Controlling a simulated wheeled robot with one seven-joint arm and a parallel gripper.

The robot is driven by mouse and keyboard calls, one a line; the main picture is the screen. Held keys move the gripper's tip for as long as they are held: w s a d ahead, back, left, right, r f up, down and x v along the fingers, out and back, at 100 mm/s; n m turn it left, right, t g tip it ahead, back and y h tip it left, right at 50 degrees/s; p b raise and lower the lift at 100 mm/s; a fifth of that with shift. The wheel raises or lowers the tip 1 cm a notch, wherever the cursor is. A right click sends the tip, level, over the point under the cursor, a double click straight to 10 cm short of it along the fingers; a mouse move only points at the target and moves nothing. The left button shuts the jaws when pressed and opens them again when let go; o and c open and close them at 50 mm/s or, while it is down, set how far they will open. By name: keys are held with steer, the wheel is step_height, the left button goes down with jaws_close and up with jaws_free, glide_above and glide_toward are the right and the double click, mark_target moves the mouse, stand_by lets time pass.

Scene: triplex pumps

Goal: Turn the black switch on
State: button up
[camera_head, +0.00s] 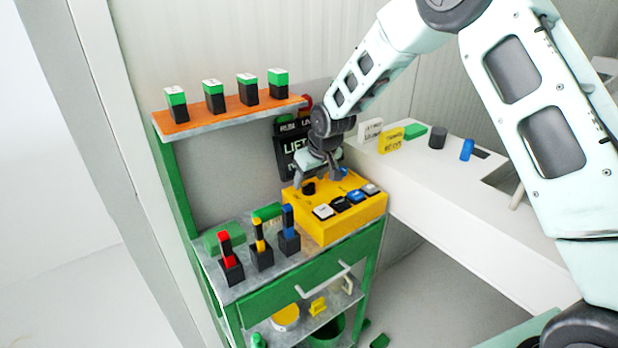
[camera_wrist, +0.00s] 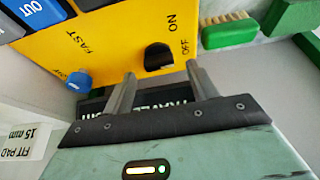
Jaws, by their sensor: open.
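The black switch (camera_wrist: 158,57) is a round knob on the yellow control box (camera_wrist: 125,35), with ON and OFF printed beside it. In the head view the black switch (camera_head: 308,188) sits at the back left of the yellow box (camera_head: 325,228). My gripper (camera_wrist: 163,82) is open, one finger to either side of the switch in the wrist view, with tips just short of it. In the head view my gripper (camera_head: 318,180) points down over the back of the box. I cannot tell whether the fingers touch the switch or which label it points to.
A blue knob (camera_wrist: 79,80) is left of the fingers. Push buttons (camera_head: 340,203) line the box front. Red, yellow and blue handled switches (camera_head: 258,245) stand left on the green cart. A black sign (camera_head: 292,155) stands close behind my gripper. An orange shelf (camera_head: 230,117) is above left.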

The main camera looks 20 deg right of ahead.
steer(key=shift+x, duration=0.9)
steer(key=c, duration=1)
